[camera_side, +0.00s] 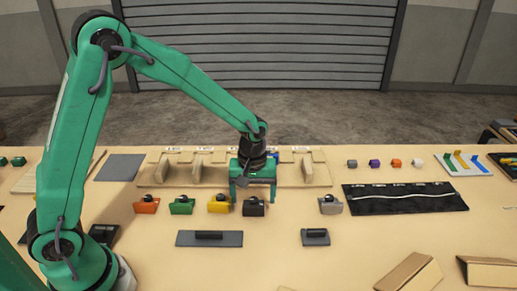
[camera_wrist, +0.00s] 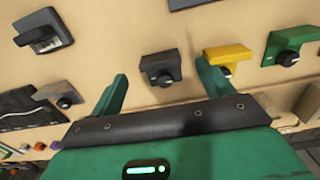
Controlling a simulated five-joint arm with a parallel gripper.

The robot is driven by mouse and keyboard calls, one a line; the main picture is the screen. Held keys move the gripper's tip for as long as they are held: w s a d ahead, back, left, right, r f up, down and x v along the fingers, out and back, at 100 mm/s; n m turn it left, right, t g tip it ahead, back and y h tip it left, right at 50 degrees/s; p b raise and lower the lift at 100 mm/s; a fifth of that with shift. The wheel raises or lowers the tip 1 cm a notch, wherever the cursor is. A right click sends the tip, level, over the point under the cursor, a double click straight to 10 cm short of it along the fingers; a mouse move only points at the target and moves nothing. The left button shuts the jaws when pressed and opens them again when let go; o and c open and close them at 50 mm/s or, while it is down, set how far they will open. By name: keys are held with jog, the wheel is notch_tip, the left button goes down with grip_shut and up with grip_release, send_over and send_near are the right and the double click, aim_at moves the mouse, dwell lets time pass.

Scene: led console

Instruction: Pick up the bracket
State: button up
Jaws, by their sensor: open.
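Several small brackets with dark round knobs stand in a row on the bench. A black bracket (camera_side: 254,209) sits under my gripper (camera_side: 252,197). In the wrist view the black bracket (camera_wrist: 161,66) lies between the two green fingertips, which are apart and hold nothing. I cannot tell whether the fingers touch it. To its left in the side view are a yellow bracket (camera_side: 218,207), a green bracket (camera_side: 181,208) and an orange bracket (camera_side: 146,207). A grey bracket (camera_side: 331,207) stands apart to the right.
A wooden rack (camera_side: 318,172) with upright dividers stands behind my gripper. A long grey plate (camera_side: 190,240) and a small dark plate (camera_side: 315,240) lie in front. A black mat (camera_side: 400,202) is to the right. The bench between the front plates is clear.

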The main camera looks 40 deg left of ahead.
aim_at(253, 207)
jog(key=shift+f, duration=2)
jog(key=c, duration=1.1)
jog(key=shift+r, duration=0.1)
jog(key=shift+r, duration=0.7)
jog(key=r, duration=0.2)
jog(key=d+r, duration=0.1)
jog(key=shift+s+r, duration=0.1)
jog(key=shift+s, duration=0.2)
jog(key=s+d+r, duration=0.4)
jog(key=d, duration=0.1)
jog(key=s+d+r, duration=0.2)
jog(key=s+d, duration=0.1)
jog(key=shift+r, duration=0.1)
jog(key=shift+w+a, duration=0.1)
